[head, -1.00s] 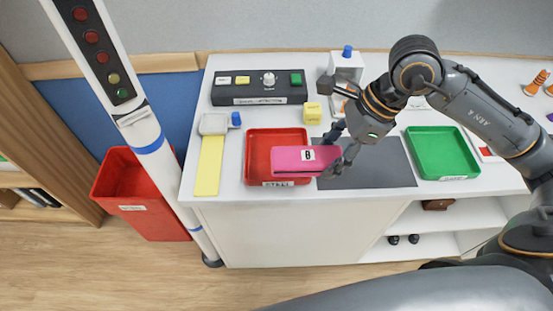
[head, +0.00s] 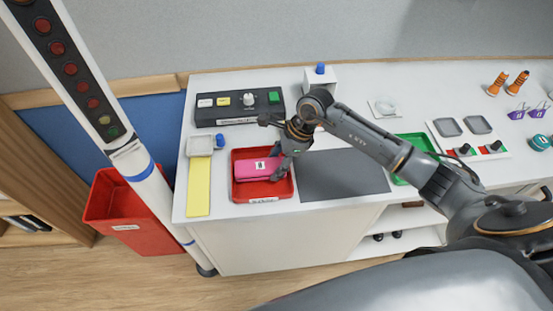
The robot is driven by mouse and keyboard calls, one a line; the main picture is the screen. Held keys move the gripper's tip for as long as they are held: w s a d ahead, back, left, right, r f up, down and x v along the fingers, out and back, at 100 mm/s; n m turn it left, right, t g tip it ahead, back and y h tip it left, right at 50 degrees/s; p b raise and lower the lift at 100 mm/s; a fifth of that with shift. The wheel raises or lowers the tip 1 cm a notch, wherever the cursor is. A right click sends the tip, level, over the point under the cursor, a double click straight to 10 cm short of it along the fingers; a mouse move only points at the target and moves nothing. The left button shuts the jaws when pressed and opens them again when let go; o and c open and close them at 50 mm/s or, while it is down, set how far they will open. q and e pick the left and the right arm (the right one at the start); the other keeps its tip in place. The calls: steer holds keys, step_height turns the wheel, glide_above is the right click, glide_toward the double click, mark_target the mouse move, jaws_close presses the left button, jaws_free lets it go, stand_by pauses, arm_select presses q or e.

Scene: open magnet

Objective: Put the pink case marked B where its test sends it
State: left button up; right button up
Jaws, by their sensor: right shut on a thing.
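The pink case (head: 252,169) marked B is at the red tray (head: 240,197) on the white counter. It appears to lie inside the tray walls; whether it rests on the tray floor I cannot tell. My right gripper (head: 277,168) is shut on the case's right end, reaching down over the tray. The tray's front label reads STEEL in the earlier view. The green tray (head: 399,181) stands to the right, partly hidden behind my right arm. My left gripper is not in view.
A black control box (head: 238,112) with buttons and a knob stands behind the red tray. A yellow strip (head: 199,186) lies left of it. A dark grey mat (head: 343,174) lies right, bare. A red bin (head: 135,215) stands on the floor. A pole with lamps (head: 85,80) rises left.

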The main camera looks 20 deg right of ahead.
steer(key=shift+f, duration=0.15)
steer(key=shift+f, duration=0.1)
steer(key=shift+f+b, duration=0.2)
steer(key=shift+b, duration=0.1)
steer(key=o, duration=1.2)
steer(key=shift+r, duration=0.1)
